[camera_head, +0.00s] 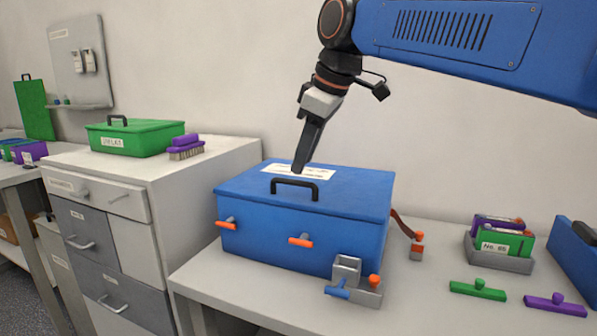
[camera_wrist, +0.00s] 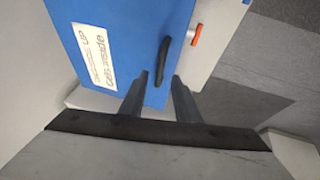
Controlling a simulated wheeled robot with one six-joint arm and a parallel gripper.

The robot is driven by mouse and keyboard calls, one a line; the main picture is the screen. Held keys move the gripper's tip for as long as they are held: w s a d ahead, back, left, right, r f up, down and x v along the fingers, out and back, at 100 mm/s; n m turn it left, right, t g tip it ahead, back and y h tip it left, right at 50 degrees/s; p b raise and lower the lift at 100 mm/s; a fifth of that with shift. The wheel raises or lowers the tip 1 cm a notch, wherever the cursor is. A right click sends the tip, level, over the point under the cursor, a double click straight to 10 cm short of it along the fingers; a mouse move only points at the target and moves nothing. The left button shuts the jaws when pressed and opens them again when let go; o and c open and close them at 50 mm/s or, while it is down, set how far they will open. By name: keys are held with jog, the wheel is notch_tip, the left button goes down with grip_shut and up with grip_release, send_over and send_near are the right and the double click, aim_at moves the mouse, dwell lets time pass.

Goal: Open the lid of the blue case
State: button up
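The blue case (camera_head: 300,245) stands shut on the white workbench, with a black handle (camera_head: 294,189) and a white label (camera_head: 298,172) on its lid (camera_head: 245,187). Two orange latches, one at left (camera_head: 226,223) and one at right (camera_head: 301,240), are on its front. My gripper (camera_head: 299,168) points down just above the lid, close behind the handle. In the wrist view my gripper (camera_wrist: 160,80) has its two fingers apart, with the black handle (camera_wrist: 161,62) showing between and beyond the tips. Nothing is held. The wrist view also shows one orange latch (camera_wrist: 196,35).
A grey block with blue and orange knobs (camera_head: 347,270) stands before the case's right front corner. A strap with an orange end (camera_head: 417,240) lies at right. A card holder (camera_head: 498,258), a green bar (camera_head: 477,289) and a purple bar (camera_head: 555,304) are farther right. Left is a drawer cabinet (camera_head: 140,230).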

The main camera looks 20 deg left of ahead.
aim_at(299, 183)
jog(key=shift+x, duration=2.25)
grip_shut()
